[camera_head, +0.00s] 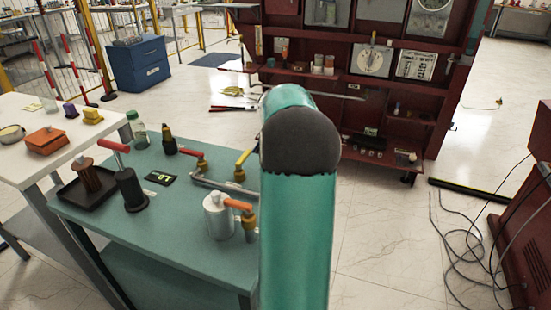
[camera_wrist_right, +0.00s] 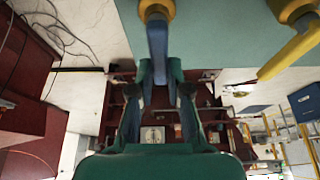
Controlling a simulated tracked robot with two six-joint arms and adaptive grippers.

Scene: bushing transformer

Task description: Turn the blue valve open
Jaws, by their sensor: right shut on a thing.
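The blue valve handle (camera_wrist_right: 157,42) shows in the right wrist view, hanging from a yellow-orange valve body (camera_wrist_right: 156,9) at the top of the picture. My right gripper (camera_wrist_right: 160,72) has a finger on each side of the handle's free end and is shut on it. In the head view my teal arm covers the blue valve and the right gripper. My left gripper is in neither view.
The teal table (camera_head: 160,220) carries pipes with a red-handled valve (camera_head: 193,156), an orange-handled valve (camera_head: 240,205), a yellow valve (camera_head: 242,160), a white canister (camera_head: 219,215) and dark spools. A dark red cabinet (camera_head: 440,110) stands behind. Cables (camera_head: 455,245) lie on the right floor.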

